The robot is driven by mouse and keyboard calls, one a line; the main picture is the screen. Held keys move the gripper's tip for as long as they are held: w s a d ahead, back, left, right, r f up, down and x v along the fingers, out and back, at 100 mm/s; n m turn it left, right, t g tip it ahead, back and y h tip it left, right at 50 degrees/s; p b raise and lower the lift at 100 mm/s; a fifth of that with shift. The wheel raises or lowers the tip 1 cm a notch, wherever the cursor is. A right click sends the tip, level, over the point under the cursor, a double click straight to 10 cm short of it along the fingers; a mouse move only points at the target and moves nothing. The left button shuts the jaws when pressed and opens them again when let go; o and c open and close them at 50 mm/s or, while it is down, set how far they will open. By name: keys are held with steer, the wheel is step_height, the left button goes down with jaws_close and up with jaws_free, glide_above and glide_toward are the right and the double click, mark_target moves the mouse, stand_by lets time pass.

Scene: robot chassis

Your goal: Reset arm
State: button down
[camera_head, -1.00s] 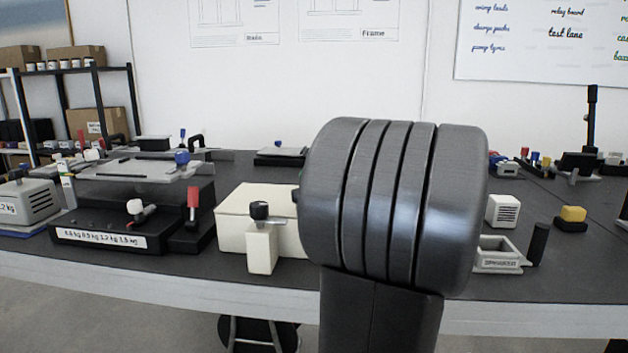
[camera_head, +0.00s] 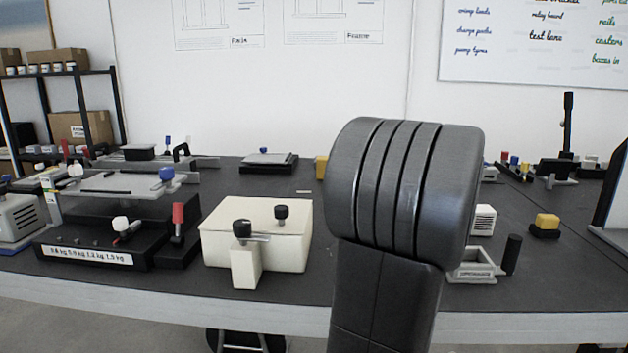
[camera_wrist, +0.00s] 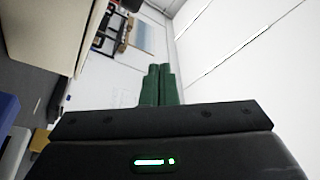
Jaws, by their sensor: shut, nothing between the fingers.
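My gripper (camera_wrist: 158,84) shows in the wrist view as two dark green fingers side by side, closed together with nothing between them. They point toward a white wall and a shelf, and the view is tilted. In the head view a large dark grey joint of my arm (camera_head: 405,195) stands in front of the workbench. The gripper itself is not visible in the head view.
A dark-topped workbench (camera_head: 335,285) spans the head view. On it are a cream box (camera_head: 275,247) with black knobs, a black fixture (camera_head: 150,250) at left, a grey tray (camera_head: 470,268) and a yellow-topped block (camera_head: 546,221). A shelf (camera_head: 75,90) stands back left.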

steer(key=shift+d+f, duration=0.3)
steer(key=shift+d, duration=0.4)
steer(key=shift+a, duration=0.15)
step_height(320, 180, up, 3)
steer(key=b, duration=0.2)
glide_above(296, 223)
steer(key=shift+s+d, duration=0.15)
steer(key=shift+d, duration=0.05)
step_height(296, 223, down, 2)
steer(key=shift+a+f+b, duration=0.1)
steer(key=shift+f+b, duration=0.1)
steer(key=shift+b, duration=0.7)
steer(key=shift+f+b, duration=0.35)
steer(key=shift+f, duration=0.3)
steer(key=shift+r, duration=0.1)
steer(key=shift+r, duration=0.1)
